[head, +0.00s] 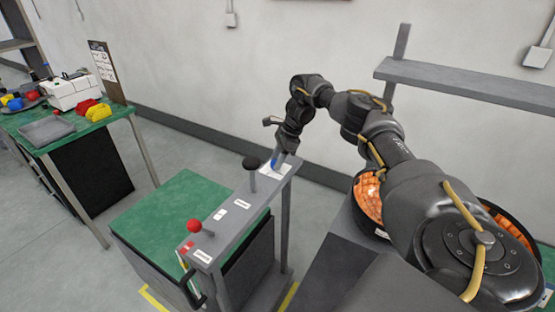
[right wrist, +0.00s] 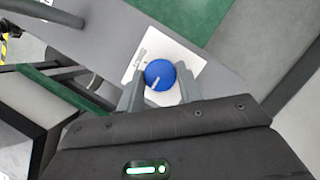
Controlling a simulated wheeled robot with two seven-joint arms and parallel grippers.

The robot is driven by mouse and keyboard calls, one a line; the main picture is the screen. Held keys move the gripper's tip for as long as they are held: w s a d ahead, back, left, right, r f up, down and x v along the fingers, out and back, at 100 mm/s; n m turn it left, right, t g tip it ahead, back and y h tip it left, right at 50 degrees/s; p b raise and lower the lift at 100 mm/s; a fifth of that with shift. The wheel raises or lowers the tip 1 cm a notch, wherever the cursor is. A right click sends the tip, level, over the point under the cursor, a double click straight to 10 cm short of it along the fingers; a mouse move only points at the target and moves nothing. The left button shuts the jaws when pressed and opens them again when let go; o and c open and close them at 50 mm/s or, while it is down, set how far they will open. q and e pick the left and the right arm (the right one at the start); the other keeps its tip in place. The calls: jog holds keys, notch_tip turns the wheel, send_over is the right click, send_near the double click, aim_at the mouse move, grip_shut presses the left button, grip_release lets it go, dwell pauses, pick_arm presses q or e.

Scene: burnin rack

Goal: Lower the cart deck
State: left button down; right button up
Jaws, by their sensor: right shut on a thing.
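The cart has a green deck (head: 170,205) beside a raised grey control rail (head: 240,207). A blue knob (right wrist: 160,75) with a white pointer mark sits on a white label plate at the rail's far end. It also shows in the head view (head: 274,163), partly hidden by the gripper. My right gripper (right wrist: 158,88) is shut on the blue knob, one finger on either side. A red ball-topped lever (head: 194,226) stands at the rail's near end, and a black-topped lever (head: 251,163) stands near the blue knob. My left gripper is not in view.
A green-topped table (head: 62,133) at left holds a white machine (head: 74,92), a grey tray (head: 47,131) and red and yellow items. A grey shelf (head: 470,84) is at right by the wall. Open floor lies between table and cart.

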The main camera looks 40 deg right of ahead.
jog(key=o, duration=1)
jog(key=p+v, duration=0.1)
jog(key=v, duration=0.9)
jog(key=shift+d+r, duration=0.2)
jog(key=shift+r, duration=0.1)
jog(key=shift+s, duration=0.1)
jog(key=b+x, duration=0.1)
jog(key=x, duration=0.8)
jog(key=shift+a+f, duration=0.35)
jog(key=shift+f, duration=0.45)
